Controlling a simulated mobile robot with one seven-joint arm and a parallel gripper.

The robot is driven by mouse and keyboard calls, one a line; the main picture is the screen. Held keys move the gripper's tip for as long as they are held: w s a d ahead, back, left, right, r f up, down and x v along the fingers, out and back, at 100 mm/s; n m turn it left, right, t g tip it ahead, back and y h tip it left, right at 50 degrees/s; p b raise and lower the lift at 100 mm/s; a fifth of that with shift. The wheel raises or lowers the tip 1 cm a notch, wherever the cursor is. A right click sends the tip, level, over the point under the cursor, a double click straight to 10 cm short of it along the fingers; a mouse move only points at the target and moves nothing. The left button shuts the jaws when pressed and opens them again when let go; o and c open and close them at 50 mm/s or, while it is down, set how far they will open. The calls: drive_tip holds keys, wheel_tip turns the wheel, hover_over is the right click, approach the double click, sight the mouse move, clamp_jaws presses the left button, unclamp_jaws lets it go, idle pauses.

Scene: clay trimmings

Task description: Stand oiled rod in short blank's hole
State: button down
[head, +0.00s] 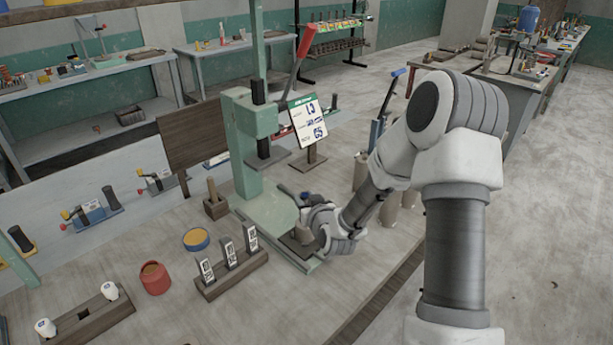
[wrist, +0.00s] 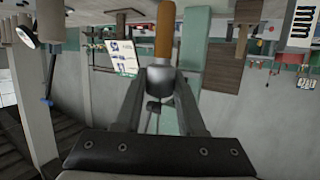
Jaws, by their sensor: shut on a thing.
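My gripper (head: 308,226) is low over the base plate of a green press, and my wrist hides much of that spot. In the wrist view my gripper (wrist: 162,82) is shut on a grey rounded piece (wrist: 162,92). An orange-brown rod (wrist: 164,38) runs from this piece to the top of the picture, in line with it; the two look like one thing. A brownish piece (head: 303,237) shows by my gripper on the press base, partly hidden. I cannot make out a hole or tell which piece is the short blank.
The green press (head: 243,150) with a red lever stands behind my gripper. A wooden block with a brown peg (head: 214,208), a yellow-filled pot (head: 196,240), a red pot (head: 155,279) and a rack of labelled cards (head: 232,272) are to the left. Several tan cylinders (head: 360,172) stand to the right.

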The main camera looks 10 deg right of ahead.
drive_tip(key=shift+w+d+f+b, duration=0.25)
drive_tip(key=shift+w+f+b, duration=0.45)
drive_tip(key=shift+w+f, duration=0.4)
drive_tip(key=shift+b, duration=0.85)
idle(1.3)
drive_tip(key=shift+f+b, duration=1.1)
drive_tip(key=shift+b, duration=0.55)
idle(0.7)
idle(0.3)
drive_tip(key=shift+c, duration=2.1)
unclamp_jaws()
